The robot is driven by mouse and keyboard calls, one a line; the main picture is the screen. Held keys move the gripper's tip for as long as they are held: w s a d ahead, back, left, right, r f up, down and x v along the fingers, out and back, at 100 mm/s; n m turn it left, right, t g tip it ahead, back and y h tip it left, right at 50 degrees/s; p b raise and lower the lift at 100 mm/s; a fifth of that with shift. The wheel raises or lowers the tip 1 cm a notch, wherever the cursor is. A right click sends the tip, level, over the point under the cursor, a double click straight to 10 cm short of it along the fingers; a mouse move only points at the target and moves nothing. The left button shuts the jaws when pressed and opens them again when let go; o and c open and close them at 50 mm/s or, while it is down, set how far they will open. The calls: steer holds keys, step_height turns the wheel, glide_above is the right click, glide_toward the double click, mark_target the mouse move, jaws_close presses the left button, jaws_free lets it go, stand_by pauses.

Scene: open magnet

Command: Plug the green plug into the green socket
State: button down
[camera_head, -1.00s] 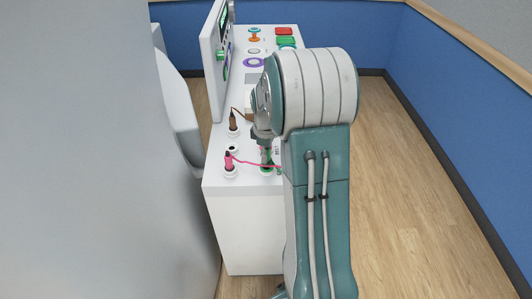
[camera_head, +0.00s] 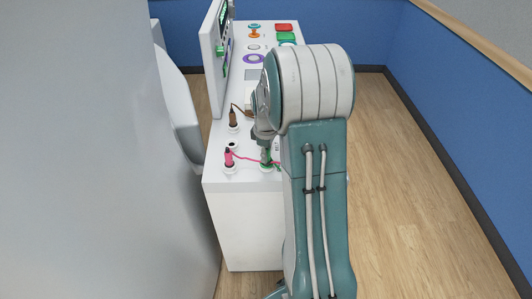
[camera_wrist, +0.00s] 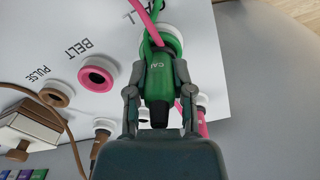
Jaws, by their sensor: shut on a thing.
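The green plug (camera_wrist: 158,78) is between the two fingers of my gripper (camera_wrist: 158,90), which is shut on it. Its black end points toward the wrist camera. In the head view the green plug (camera_head: 265,155) stands roughly upright below my gripper (camera_head: 265,142), over the green socket (camera_head: 266,168) on the white console's near top. My arm hides the console to the right.
A pink cable crosses by the green socket. A pink plug (camera_head: 229,158) and brown plug (camera_head: 233,118) stand nearby on the console (camera_head: 240,215). Empty pink BELT (camera_wrist: 97,76) and brown PULSE (camera_wrist: 55,97) sockets lie left. A screen (camera_head: 216,65) rises at the console's left.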

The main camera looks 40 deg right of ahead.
steer(key=shift+f, duration=0.2)
steer(key=shift+c, duration=2.1)
jaws_free()
steer(key=shift+r, duration=0.1)
step_height(320, 180, up, 12)
steer(key=shift+f, duration=0.15)
